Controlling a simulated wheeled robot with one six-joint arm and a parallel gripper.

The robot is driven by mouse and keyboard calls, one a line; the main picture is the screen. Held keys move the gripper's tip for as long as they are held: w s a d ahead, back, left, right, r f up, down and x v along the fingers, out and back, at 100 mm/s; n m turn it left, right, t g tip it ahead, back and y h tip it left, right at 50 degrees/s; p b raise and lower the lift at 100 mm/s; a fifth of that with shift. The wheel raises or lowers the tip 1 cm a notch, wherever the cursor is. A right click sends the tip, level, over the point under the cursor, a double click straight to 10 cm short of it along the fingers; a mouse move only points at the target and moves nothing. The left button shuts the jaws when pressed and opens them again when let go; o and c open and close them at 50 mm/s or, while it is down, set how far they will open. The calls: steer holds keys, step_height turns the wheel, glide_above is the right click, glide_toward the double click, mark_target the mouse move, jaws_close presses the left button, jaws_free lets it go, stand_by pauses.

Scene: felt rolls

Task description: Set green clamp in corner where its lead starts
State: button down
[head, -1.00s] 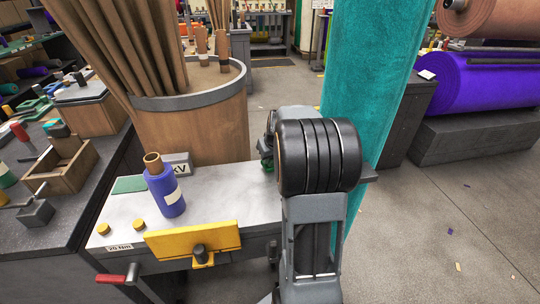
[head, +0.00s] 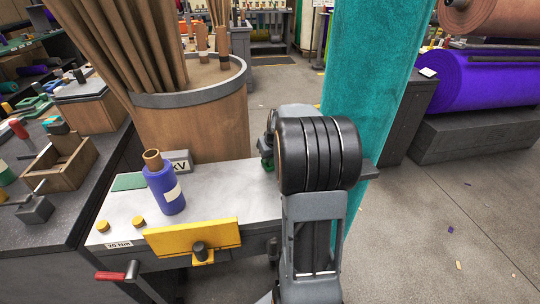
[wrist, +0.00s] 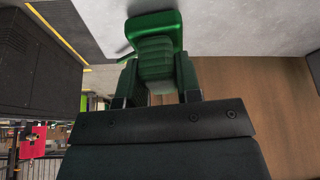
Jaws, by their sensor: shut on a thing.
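The green clamp (wrist: 155,50) shows in the wrist view, with a flat, rounded end and a ribbed body. My gripper (wrist: 157,88) is shut on it, one finger on each side. A thin green strand (wrist: 125,56), possibly the lead, shows left of the clamp near the edge of a pale surface. In the head view my gripper (head: 266,150) is at the far right part of the pale-topped bench (head: 225,198), mostly hidden by my arm. Only a little green shows there; I cannot tell whether the clamp touches the bench.
On the bench stand a blue bottle (head: 165,188), a green flat pad (head: 129,182) and two yellow knobs. A yellow plate (head: 195,240) is at its front edge. A wooden barrel (head: 192,120) of rolls stands behind. A teal roll (head: 365,80) rises close right of my arm.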

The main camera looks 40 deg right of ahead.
steer(key=shift+f, duration=0.15)
steer(key=c, duration=0.7)
jaws_free()
steer(key=shift+c, duration=0.2)
steer(key=p+v, duration=0.1)
steer(key=v, duration=1.2)
steer(key=shift+r+p, duration=0.4)
